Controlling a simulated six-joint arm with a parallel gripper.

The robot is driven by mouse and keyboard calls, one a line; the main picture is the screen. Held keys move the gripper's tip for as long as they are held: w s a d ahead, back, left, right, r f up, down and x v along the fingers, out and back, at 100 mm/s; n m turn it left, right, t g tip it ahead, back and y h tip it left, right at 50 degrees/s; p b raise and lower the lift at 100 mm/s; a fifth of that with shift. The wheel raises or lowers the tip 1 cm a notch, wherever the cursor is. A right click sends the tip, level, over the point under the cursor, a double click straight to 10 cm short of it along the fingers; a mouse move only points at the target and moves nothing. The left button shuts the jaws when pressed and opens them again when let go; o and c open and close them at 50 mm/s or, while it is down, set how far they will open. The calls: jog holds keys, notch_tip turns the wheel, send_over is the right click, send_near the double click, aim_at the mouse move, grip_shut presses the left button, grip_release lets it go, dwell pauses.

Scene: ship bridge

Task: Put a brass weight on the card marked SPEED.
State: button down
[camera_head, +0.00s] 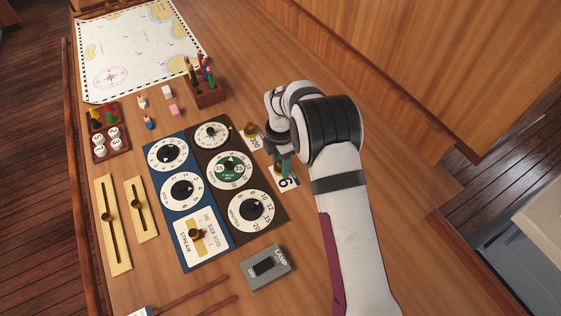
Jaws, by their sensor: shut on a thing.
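My gripper (284,164) is shut at the right edge of the dial panels, partly hidden by my own arm. A small brass piece, likely a brass weight (279,169), shows at its fingertips, just above or on a white card (290,183) marked with a large 6. I cannot tell whether it touches the card. A second brass weight (250,128) stands at the top of another white card (254,143) that reads 200. The word SPEED is not readable on either card, and parts of both are covered.
Blue (186,202) and dark brown (232,177) panels with dials lie left of my gripper. A grey lamp switch (265,268) sits nearer. A pencil rack (205,91), small figures and a chart (137,47) are farther back. Brass sliders (109,220) are at left.

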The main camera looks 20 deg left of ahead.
jog(key=shift+c, duration=0.9)
grip_release()
jog(key=shift+r, duration=0.1)
notch_tip(320, 180, up, 16)
jog(key=s+d+r+m, duration=0.7)
jog(key=d+m, duration=0.3)
jog(key=s+d+f+m+y, duration=0.1)
jog(key=s+d+m, duration=0.4)
jog(key=s+m, duration=0.6)
jog(key=s+d+f+m, duration=0.1)
jog(key=s+d+m, duration=0.4)
jog(key=s+m, duration=0.6)
jog(key=shift+s+y, duration=0.4)
jog(key=shift+s, duration=0.35)
